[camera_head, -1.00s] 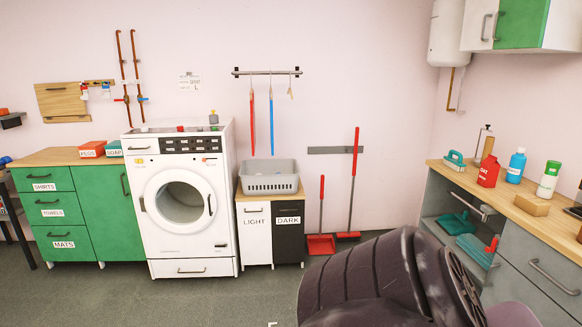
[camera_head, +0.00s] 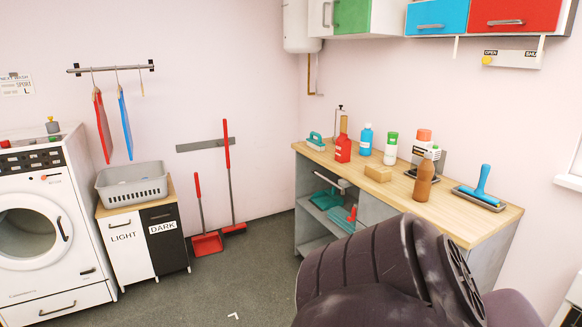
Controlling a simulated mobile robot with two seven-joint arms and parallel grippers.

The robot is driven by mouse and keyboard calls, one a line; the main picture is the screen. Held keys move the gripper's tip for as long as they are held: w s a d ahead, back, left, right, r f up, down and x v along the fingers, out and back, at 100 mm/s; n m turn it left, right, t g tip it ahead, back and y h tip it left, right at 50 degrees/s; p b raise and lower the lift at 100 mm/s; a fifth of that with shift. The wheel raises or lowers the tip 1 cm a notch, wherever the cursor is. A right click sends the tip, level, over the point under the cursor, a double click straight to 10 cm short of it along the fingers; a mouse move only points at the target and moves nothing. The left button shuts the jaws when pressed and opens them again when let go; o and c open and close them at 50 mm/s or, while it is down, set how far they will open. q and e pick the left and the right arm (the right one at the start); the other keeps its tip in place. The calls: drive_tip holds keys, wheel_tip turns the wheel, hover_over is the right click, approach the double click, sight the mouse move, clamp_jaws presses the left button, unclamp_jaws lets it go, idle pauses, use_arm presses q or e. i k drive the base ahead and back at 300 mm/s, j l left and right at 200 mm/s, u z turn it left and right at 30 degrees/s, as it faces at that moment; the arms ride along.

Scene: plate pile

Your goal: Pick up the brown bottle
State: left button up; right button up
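The brown bottle (camera_head: 424,178) stands upright near the front edge of the wooden worktop (camera_head: 341,161) at the right. It has a rounded body and a narrower top. A dark purple-grey part of my own arm fills the lower right of the head view, in front of the worktop's cabinet. Neither gripper's fingers show in this view.
A basket (camera_head: 132,185) and washing machine (camera_head: 30,221) stand left.

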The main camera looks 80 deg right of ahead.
sight(424, 172)
drive_tip(key=z, duration=2.9)
drive_tip(key=i+j+z, duration=0.1)
drive_tip(key=z, duration=0.3)
drive_tip(key=i+j+z, duration=0.1)
drive_tip(key=j+z, duration=0.15)
drive_tip(key=z, duration=0.2)
drive_tip(key=i+j, duration=0.1)
drive_tip(key=j, duration=0.15)
drive_tip(key=i+j, duration=0.1)
drive_tip(key=j, duration=0.2)
